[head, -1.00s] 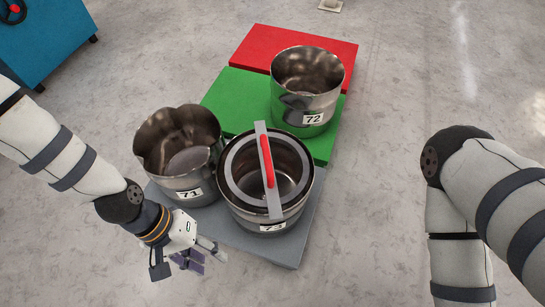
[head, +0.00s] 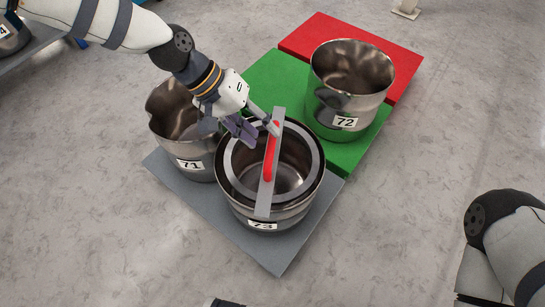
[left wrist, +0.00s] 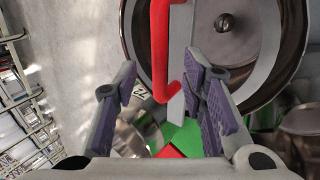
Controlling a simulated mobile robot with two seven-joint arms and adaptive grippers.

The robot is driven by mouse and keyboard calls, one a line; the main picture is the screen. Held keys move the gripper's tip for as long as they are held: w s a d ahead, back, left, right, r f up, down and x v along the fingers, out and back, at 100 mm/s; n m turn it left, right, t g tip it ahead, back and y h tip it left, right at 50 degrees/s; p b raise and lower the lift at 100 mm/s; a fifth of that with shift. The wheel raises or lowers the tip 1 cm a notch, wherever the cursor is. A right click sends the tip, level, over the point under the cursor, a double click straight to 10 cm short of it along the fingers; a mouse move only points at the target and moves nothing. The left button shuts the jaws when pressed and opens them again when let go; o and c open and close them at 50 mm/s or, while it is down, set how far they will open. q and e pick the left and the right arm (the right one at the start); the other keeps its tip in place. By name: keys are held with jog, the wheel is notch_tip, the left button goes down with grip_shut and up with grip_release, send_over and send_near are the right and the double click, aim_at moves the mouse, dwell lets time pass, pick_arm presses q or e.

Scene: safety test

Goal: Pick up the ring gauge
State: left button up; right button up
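The ring gauge (head: 230,170) is a flat grey ring with a grey bar across it and a red handle (head: 271,158). It lies on the mouth of the steel pot marked 73 (head: 262,212). My left gripper (head: 257,129) is at the upper end of the bar, close to the red handle. In the left wrist view my left gripper (left wrist: 163,88) is open, and the red handle (left wrist: 159,50) and bar show between and beyond its fingers. Contact cannot be told. My right arm is at the right edge; its gripper is not visible.
Pot 71 (head: 190,162) stands beside pot 73 on the grey mat (head: 275,255), under my left arm. Pot 72 (head: 345,108) stands on the green mat (head: 265,82), with the red mat (head: 395,50) behind. Open floor lies to the right.

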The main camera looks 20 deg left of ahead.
aim_at(270, 142)
pick_arm(q)
jog(key=x, duration=0.1)
jog(key=b+x, duration=0.1)
jog(key=x, duration=0.3)
jog(key=shift+s+b, duration=0.3)
jog(key=shift+r, duration=0.1)
grip_shut()
jog(key=shift+r, duration=0.15)
